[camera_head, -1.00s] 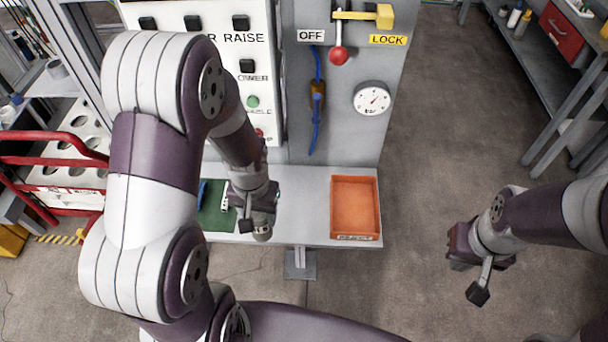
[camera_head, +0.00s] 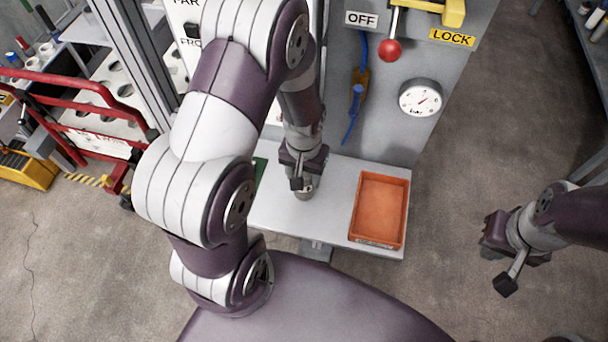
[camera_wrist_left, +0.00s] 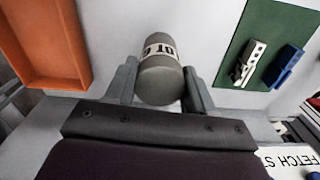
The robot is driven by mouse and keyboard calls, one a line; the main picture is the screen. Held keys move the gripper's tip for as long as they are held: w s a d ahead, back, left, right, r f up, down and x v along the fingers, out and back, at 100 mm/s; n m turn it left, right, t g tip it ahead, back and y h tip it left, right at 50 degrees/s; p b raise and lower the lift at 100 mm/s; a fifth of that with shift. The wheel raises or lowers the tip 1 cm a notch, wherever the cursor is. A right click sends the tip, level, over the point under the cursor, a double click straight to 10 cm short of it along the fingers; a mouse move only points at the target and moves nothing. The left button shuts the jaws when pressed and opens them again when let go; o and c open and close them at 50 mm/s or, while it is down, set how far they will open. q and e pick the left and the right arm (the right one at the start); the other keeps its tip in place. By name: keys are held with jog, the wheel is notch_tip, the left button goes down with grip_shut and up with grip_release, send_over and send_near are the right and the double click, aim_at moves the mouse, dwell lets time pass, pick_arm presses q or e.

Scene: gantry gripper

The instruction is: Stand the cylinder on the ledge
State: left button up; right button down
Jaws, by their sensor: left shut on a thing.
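A grey cylinder (camera_wrist_left: 160,78) with a white label band bearing black print is between the fingers of my left gripper (camera_wrist_left: 158,88), which is shut on it. In the head view the cylinder (camera_head: 304,192) shows just below my left gripper (camera_head: 303,178), over the light grey ledge (camera_head: 325,205). I cannot tell whether its base touches the ledge. My right gripper (camera_head: 508,262) is at the right, away from the ledge over the floor; its jaw opening is not clear.
An orange tray (camera_head: 380,208) sits on the ledge's right end; a green mat (camera_wrist_left: 268,45) with a white part and a blue part (camera_wrist_left: 284,66) lies to the other side. The grey panel behind carries a gauge (camera_head: 420,98) and a red-knobbed lever (camera_head: 390,48). Bare ledge lies between mat and tray.

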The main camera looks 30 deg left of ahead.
pick_arm(q)
jog(key=shift+s+f, duration=0.1)
jog(key=shift+f, duration=0.55)
jog(key=shift+w+f, duration=0.25)
jog(key=shift+f, duration=0.05)
jog(key=shift+s+f, duration=0.15)
jog(key=shift+f, duration=0.05)
jog(key=o, duration=1.4)
notch_tip(320, 180, up, 12)
jog(key=shift+s+d+r, duration=0.1)
jog(key=shift+r, duration=0.05)
jog(key=shift+m+t, duration=0.7)
jog(key=shift+m, duration=0.2)
jog(key=s, duration=0.1)
jog(key=s+d+r, duration=0.1)
jog(key=s, duration=0.1)
jog(key=s+d, duration=0.1)
jog(key=shift+s+d+r, duration=0.15)
jog(key=shift+r, duration=0.05)
